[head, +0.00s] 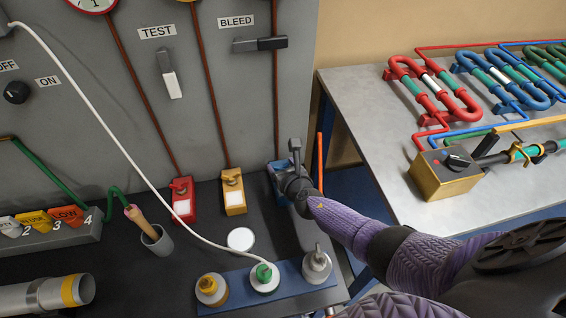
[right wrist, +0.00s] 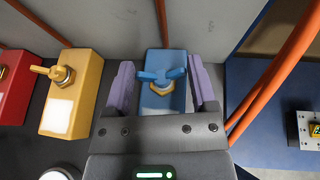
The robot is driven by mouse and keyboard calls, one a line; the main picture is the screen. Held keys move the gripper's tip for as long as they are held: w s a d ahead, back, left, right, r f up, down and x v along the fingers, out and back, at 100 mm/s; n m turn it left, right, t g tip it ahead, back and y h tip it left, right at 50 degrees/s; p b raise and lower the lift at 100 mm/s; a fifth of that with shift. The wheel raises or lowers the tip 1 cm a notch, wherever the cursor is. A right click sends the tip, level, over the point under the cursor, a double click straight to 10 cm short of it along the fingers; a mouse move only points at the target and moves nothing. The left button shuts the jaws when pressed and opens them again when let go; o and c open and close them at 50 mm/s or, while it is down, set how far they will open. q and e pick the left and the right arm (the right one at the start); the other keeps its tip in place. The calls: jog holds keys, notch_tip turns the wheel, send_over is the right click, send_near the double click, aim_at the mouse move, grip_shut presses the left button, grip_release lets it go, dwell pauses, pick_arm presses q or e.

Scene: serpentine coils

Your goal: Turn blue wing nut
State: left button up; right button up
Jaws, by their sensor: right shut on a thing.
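The blue wing nut (right wrist: 162,76) sits on a brass nut on top of the blue block (right wrist: 176,101) in the right wrist view. Its two wings spread left and right, close to level in that picture. My right gripper (right wrist: 161,75) has one purple finger on each side of it and is shut on it. In the head view my right gripper (head: 292,180) comes in from the right over the blue block (head: 277,168) and hides the wing nut there. My left gripper is not in view.
The yellow block (head: 234,192) and red block (head: 182,200) stand left of the blue one. An orange pipe (head: 320,160) rises close on its right. The grey panel (head: 215,130) stands behind.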

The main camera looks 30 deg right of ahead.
jog(key=shift+r, duration=0.15)
jog(key=shift+w, duration=0.1)
jog(key=o, duration=1.2)
jog(key=shift+c, duration=0.2)
jog(key=p+v, duration=0.6)
jog(key=v, duration=0.4)
jog(key=shift+a, duration=0.1)
